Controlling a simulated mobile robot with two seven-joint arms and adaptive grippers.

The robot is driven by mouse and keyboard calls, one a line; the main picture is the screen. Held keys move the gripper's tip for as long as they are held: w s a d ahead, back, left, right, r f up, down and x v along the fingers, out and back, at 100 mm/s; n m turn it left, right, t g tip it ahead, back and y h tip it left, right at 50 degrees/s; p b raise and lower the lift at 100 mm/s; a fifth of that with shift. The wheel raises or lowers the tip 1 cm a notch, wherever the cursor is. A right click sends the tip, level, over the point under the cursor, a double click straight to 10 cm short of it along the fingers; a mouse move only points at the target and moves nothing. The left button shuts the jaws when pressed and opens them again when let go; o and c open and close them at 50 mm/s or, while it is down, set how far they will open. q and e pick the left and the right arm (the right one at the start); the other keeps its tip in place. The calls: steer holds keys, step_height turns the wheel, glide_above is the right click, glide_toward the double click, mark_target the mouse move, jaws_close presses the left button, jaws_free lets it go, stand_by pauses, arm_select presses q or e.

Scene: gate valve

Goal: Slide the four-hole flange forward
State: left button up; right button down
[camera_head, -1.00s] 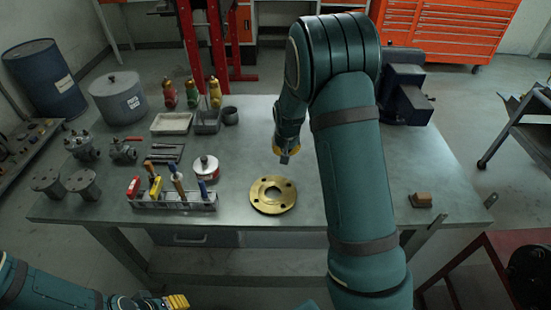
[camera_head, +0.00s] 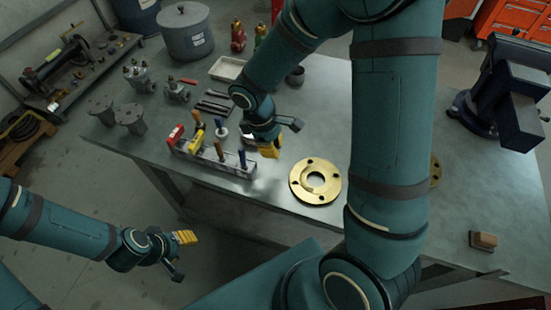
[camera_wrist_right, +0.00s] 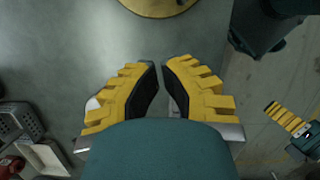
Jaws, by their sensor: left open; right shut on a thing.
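A round brass flange (camera_head: 316,181) with a wide centre hole and four small holes lies flat on the grey table, near its front edge. Part of a brass disc also shows at the top of the right wrist view (camera_wrist_right: 157,6). My right gripper (camera_head: 268,145) is left of and behind the flange, apart from it, beside the tool rack. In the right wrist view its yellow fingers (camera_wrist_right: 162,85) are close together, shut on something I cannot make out. My left gripper (camera_head: 182,256) is open and empty, low in front of the table.
The tool rack (camera_head: 208,160) with upright handles stands left of the flange. Another brass piece (camera_head: 436,170) is mostly hidden behind my right arm. A vise (camera_head: 505,100) and a small brown block (camera_head: 483,240) are at the right. Bare table surrounds the flange.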

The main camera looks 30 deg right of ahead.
mark_target(288, 173)
steer(key=b+x, duration=0.2)
steer(key=x, duration=0.8)
steer(key=shift+b, duration=0.35)
steer(key=shift+s+d, duration=0.7)
steer(key=shift+r, duration=0.1)
